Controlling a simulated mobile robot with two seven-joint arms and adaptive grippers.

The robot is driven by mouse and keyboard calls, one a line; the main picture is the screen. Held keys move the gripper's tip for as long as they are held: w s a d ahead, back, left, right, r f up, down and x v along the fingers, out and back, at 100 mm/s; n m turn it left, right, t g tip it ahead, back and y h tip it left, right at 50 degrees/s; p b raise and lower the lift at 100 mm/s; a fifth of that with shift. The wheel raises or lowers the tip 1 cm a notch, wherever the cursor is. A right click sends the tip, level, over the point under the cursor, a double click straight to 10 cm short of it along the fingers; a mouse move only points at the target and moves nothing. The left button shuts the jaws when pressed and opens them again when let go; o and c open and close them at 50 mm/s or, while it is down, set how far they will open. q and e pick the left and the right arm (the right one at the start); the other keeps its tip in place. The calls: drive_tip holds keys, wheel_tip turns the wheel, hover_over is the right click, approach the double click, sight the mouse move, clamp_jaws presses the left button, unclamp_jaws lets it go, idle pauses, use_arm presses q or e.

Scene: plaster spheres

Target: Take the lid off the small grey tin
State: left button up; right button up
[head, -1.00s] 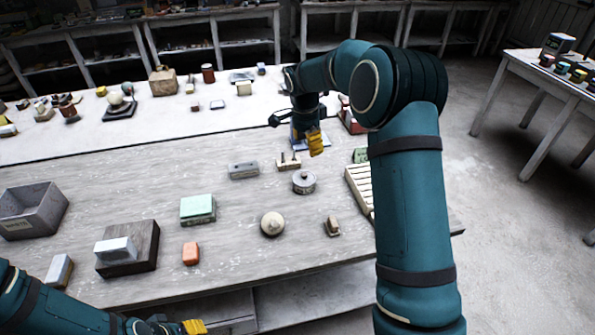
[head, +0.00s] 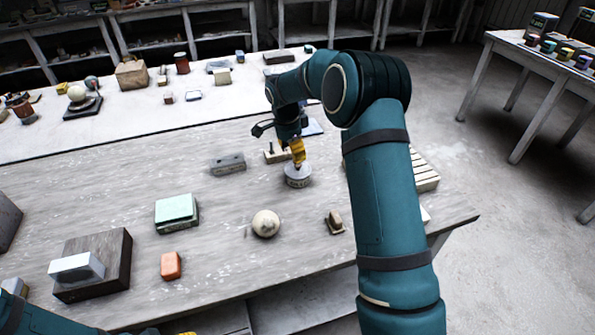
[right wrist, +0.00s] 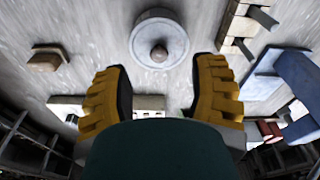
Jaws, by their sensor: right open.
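The small grey tin (head: 298,178) stands upright on the workbench, with its round lid on top. In the right wrist view the lid (right wrist: 158,32) shows from above as a pale disc with a dark knob (right wrist: 159,52) at its middle. My right gripper (head: 298,158) is just above the tin in the head view. In the right wrist view the right gripper (right wrist: 160,88) has its two yellow fingers apart and nothing between them; the tin lies ahead of the fingertips. My left gripper (head: 172,333) shows only as a yellow sliver at the bottom edge.
A plaster sphere (head: 265,223), a wooden-handled piece (head: 335,221), an orange block (head: 171,266) and a green-topped box (head: 176,211) lie nearer. A grey block (head: 228,164) is left of the tin. A slatted rack (head: 425,168) is partly behind my right arm.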

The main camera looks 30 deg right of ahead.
sight(298, 165)
drive_tip(key=f, duration=0.2)
drive_tip(key=d+f, duration=0.1)
drive_tip(key=f+b, duration=0.1)
drive_tip(key=f, duration=0.1)
drive_tip(key=shift+s+d+f, duration=0.2)
drive_tip(key=shift+d+f, duration=0.1)
drive_tip(key=shift+d, duration=0.05)
drive_tip(key=shift+f, duration=0.4)
drive_tip(key=shift+r, duration=0.1)
drive_tip(key=c, duration=1)
